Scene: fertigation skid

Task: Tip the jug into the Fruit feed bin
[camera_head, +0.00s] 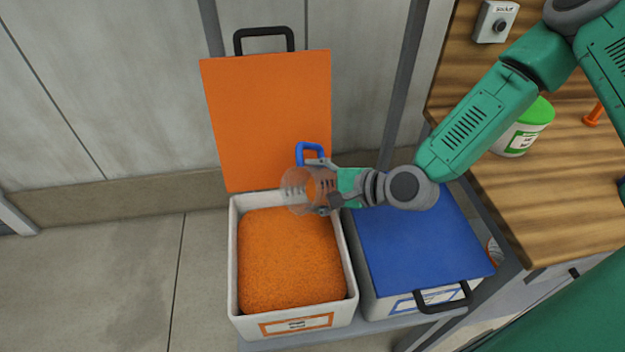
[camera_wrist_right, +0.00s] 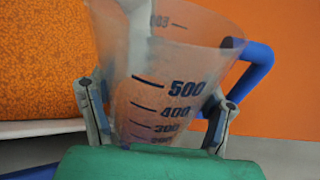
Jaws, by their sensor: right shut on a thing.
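The clear jug (camera_head: 300,190) has a blue handle (camera_head: 309,152) and is over the back part of the open bin of orange granules (camera_head: 290,260). My right gripper (camera_head: 325,187) is shut on the jug, with a finger on either side of it. In the right wrist view the jug (camera_wrist_right: 165,70) shows dark volume marks, and its blue handle (camera_wrist_right: 252,65) is at the right. The jug looks tilted in the head view; how far is hard to judge. I see no stream falling from it. The bin's orange-framed label (camera_head: 296,324) is too small to read. My left gripper is out of view.
The bin's orange lid (camera_head: 267,120) stands open behind it. A second bin with a shut blue lid (camera_head: 420,245) is beside it on the right. A wooden bench (camera_head: 540,200) holds a green-lidded tub (camera_head: 524,128). Floor at the left is clear.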

